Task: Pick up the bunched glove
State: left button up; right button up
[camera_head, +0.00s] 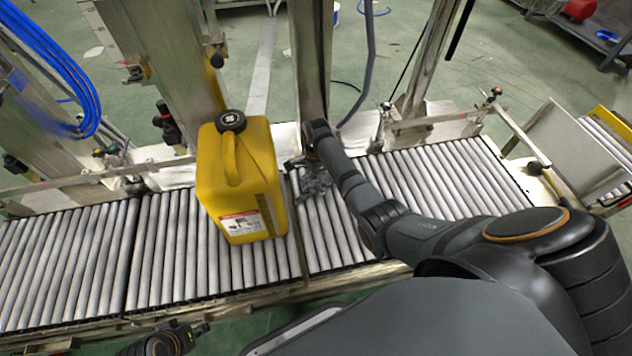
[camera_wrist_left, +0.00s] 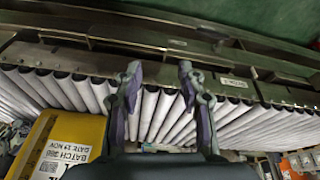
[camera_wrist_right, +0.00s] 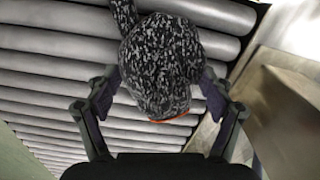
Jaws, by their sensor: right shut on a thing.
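The bunched glove (camera_wrist_right: 160,65) is speckled black and white with an orange edge. It shows in the right wrist view between the fingers of my right gripper (camera_wrist_right: 161,90), which is shut on it. In the head view my right gripper (camera_head: 310,178) is over the rollers, right of the yellow jug; I cannot make out the glove clearly there. Whether the glove touches the rollers is unclear. My left gripper (camera_wrist_left: 160,85) is open and empty in the left wrist view, above the conveyor's near edge. In the head view it is low at the left (camera_head: 170,341).
A yellow jug (camera_head: 238,180) with a black cap stands upright on the roller conveyor (camera_head: 70,255), left of my right gripper. Metal posts (camera_head: 310,60) and a side rail (camera_head: 440,121) stand behind. Rollers to the far left and right are clear.

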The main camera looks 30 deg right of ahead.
jog(key=shift+c, duration=0.4)
jog(key=shift+r, duration=0.2)
pick_arm(q)
notch_tip(320, 180, up, 5)
jog(key=a+g+p, duration=0.1)
jog(key=g+p, duration=0.1)
jog(key=p, duration=0.2)
pick_arm(e)
jog(key=r, duration=0.2)
jog(key=s+d+r, duration=0.1)
jog(key=r, duration=0.2)
jog(key=shift+s+d+r, duration=0.15)
jog(key=shift+d+r, duration=0.15)
jog(key=shift+r, duration=0.1)
pick_arm(q)
jog(key=s+a+f+p, duration=0.1)
jog(key=a+f+p, duration=0.1)
jog(key=f, duration=0.6)
jog(key=s+a+f+y+p, duration=0.1)
jog(key=s+a+f+p, duration=0.1)
jog(key=f, duration=0.7)
jog(key=shift+s+a+f+y+p, duration=0.2)
jog(key=shift+s+a+y+p, duration=0.1)
jog(key=shift+p, duration=0.15)
pick_arm(e)
jog(key=s+d+r, duration=0.7)
jog(key=s+d, duration=0.1)
jog(key=shift+s+d, duration=0.15)
jog(key=shift+d, duration=0.15)
